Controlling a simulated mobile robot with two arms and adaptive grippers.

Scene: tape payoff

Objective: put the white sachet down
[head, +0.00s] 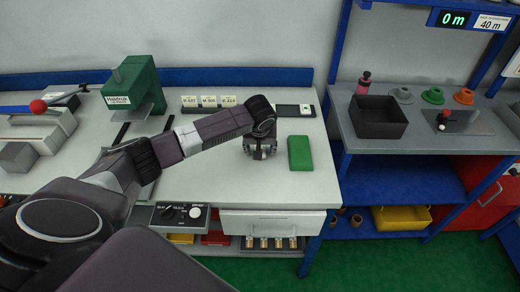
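My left gripper (260,154) points down over the white-topped bench (215,182), just left of a green pad or block (300,153). Its fingers are small and dark in the head view, and I cannot tell whether they are open or shut. I cannot make out a white sachet anywhere; anything at the fingertips is too small to tell. My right gripper is not in view.
A dark tray with a pale item (305,109) and several small labelled boxes (208,103) stand behind the arm. A green press (133,88) is at left. A dark open bin (378,117) stands on the right bench. A control box (180,214) is at the front edge.

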